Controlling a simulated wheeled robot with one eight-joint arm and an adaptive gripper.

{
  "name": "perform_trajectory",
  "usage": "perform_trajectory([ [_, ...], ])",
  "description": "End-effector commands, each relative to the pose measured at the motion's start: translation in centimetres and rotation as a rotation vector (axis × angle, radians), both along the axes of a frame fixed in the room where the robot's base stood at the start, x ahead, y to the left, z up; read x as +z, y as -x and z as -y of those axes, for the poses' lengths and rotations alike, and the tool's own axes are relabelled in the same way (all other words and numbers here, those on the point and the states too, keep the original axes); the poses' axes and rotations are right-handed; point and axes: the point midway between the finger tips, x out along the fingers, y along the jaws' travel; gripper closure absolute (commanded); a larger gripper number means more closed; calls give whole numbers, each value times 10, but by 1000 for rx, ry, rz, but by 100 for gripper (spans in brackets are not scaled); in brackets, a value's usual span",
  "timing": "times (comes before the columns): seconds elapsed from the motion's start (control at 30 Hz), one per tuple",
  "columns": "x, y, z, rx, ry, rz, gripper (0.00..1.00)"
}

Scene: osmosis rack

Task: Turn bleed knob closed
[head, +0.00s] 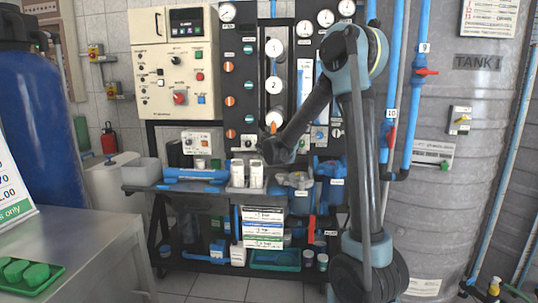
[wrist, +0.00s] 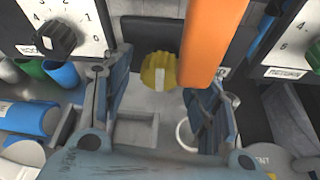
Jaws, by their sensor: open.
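In the wrist view, a yellow knob (wrist: 154,74) with a pale pointer mark sits at the gap between the fingertips of my gripper (wrist: 157,82). I see no label that names it as the bleed knob. The gripper is open, one blue-grey finger on each side, and holds nothing. An orange bar (wrist: 212,40) rises close to the right finger and just right of the knob. In the head view, my gripper (head: 276,150) is at the lower middle of the dark rack panel; its fingers and the yellow knob cannot be made out there.
A black knob (wrist: 55,38) on a numbered white plate is left of the fingers. Blue pipework (wrist: 28,118) lies below it. In the head view, white bottles (head: 256,174) stand just below the gripper, and a cream control box (head: 175,65) is left. A metal tank (head: 470,150) stands right.

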Motion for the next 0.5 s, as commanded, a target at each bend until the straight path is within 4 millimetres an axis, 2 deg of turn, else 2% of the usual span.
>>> perform_trajectory([
  [0.37, -2, -4, 0, 0, 0, 0, 46],
  [0.5, -2, -4, 0, 0, 0, 0, 75],
])
